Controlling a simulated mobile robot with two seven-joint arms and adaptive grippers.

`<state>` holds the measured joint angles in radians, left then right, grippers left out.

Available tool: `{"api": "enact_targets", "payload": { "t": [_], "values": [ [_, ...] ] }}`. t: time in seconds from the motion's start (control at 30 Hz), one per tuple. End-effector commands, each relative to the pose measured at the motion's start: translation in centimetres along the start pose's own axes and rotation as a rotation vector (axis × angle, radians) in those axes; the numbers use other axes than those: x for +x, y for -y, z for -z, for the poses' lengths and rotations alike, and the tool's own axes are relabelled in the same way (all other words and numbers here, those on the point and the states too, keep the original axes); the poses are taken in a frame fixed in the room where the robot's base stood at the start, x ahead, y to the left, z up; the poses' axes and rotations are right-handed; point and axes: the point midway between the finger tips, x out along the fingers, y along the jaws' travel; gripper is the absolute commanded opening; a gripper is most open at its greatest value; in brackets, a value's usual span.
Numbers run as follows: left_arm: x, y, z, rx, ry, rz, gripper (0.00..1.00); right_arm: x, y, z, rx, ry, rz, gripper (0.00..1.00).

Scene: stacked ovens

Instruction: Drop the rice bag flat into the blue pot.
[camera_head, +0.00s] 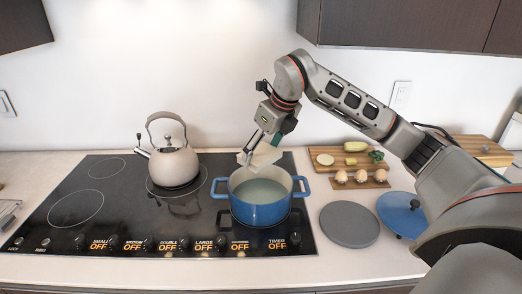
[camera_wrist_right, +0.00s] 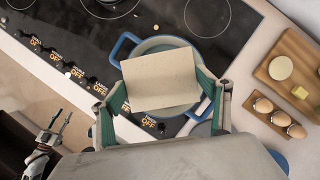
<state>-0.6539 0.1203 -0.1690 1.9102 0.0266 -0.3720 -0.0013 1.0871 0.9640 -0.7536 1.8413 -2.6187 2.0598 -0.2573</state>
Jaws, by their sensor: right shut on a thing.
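The blue pot (camera_head: 260,205) stands open on the right front of the black cooktop, with pale contents in it. My right gripper (camera_head: 261,149) is above the pot and shut on the rice bag (camera_head: 266,158), a pale, flat, rectangular packet. In the right wrist view the rice bag (camera_wrist_right: 160,78) lies between the green-padded fingers and covers much of the pot (camera_wrist_right: 122,45) beneath. The bag is apart from the pot in the head view. My left gripper (camera_wrist_right: 58,122) shows only at the lower left of the right wrist view, fingers apart and empty.
A cream kettle (camera_head: 174,160) stands left of the pot on the cooktop (camera_head: 115,215). To the right are a grey round disc (camera_head: 349,224), a blue lid (camera_head: 398,210), an egg holder (camera_head: 371,184) and a cutting board (camera_head: 333,166) with vegetables. Cupboards hang above.

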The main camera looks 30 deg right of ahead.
Motion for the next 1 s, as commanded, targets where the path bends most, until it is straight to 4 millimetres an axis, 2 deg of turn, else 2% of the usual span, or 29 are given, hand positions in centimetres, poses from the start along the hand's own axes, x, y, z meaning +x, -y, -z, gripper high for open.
{"api": "enact_targets", "payload": {
  "t": [0.47,0.67,1.0],
  "values": [
    [0.0,-0.5,-0.1,-0.005,0.002,-0.005,0.35,0.0,0.1,0.0,0.002,0.002,0.003,0.52],
    [0.5,-0.9,-0.2,-0.007,-0.01,-0.01,0.35,1.5,0.0,0.7,0.002,0.0,0.001,0.52],
    [1.1,-1.8,1.4,0.008,-0.064,-0.033,0.35,4.4,0.0,1.8,0.001,0.0,0.001,0.52]
  ]
}}
